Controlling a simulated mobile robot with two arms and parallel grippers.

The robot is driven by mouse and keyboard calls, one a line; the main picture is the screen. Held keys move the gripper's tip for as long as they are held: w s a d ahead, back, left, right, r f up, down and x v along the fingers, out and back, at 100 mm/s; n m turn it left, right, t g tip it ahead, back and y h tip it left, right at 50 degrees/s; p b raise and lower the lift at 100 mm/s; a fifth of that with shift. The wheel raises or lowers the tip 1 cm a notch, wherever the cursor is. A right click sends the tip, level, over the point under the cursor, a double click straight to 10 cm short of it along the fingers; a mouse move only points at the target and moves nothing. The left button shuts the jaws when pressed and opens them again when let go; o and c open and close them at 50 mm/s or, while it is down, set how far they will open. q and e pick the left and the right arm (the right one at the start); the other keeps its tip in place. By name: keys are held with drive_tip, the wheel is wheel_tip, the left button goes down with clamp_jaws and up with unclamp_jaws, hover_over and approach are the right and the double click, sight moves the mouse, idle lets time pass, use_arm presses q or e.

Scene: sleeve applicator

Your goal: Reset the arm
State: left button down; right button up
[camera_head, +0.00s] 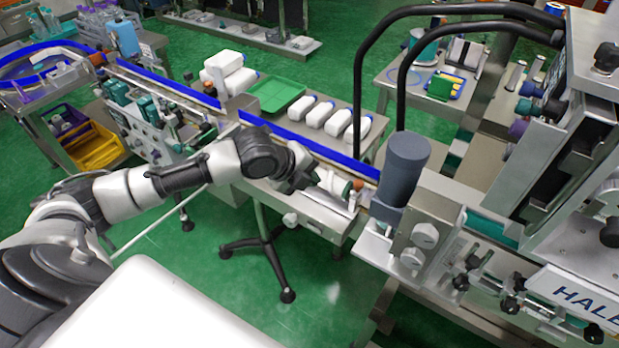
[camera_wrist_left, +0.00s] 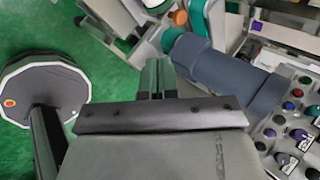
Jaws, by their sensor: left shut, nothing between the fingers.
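My left arm (camera_head: 130,192) reaches in from the left, bent at the elbow and stretched out toward the conveyor. Its gripper (camera_head: 296,182) is small and dark in the head view, near the conveyor's front edge, a little left of the grey cylinder (camera_head: 402,170). In the left wrist view the two gripper fingers (camera_wrist_left: 158,76) are together with nothing between them. The grey cylinder also shows there (camera_wrist_left: 222,72), to the right of the fingers. I cannot tell the exact gap from fingertips to machine. My right gripper is not in view.
The conveyor with blue rails (camera_head: 247,119) runs toward the sleeve machine (camera_head: 560,190) on the right. White bottles (camera_head: 338,122) and a green tray (camera_head: 276,94) lie behind it. A button panel (camera_wrist_left: 290,135) is at right in the wrist view. Green floor lies open in front.

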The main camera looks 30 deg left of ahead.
use_arm(q)
drive_tip(key=s+d+f+n+g, duration=0.1)
drive_tip(key=s+d+f+n, duration=0.6)
drive_tip(key=s+d+n, duration=0.4)
drive_tip(key=s+a+f+n+g+y, duration=0.1)
drive_tip(key=s+a+n+y, duration=0.15)
drive_tip(key=s+n, duration=0.4)
drive_tip(key=s+a+f+n+g+y, duration=0.1)
drive_tip(key=s+a+n+g+y, duration=0.1)
drive_tip(key=s+a+n, duration=0.45)
drive_tip(key=s+d+f+m+g+b, duration=0.1)
drive_tip(key=d+f, duration=0.1)
drive_tip(key=f, duration=1.2)
drive_tip(key=s+d+f+m+b, duration=0.1)
drive_tip(key=f, duration=1.3)
drive_tip(key=s+a+f+g+b, duration=0.1)
drive_tip(key=s+a+f, duration=0.2)
drive_tip(key=s+f, duration=1.3)
drive_tip(key=shift+s+f, duration=0.2)
drive_tip(key=shift+f, duration=0.4)
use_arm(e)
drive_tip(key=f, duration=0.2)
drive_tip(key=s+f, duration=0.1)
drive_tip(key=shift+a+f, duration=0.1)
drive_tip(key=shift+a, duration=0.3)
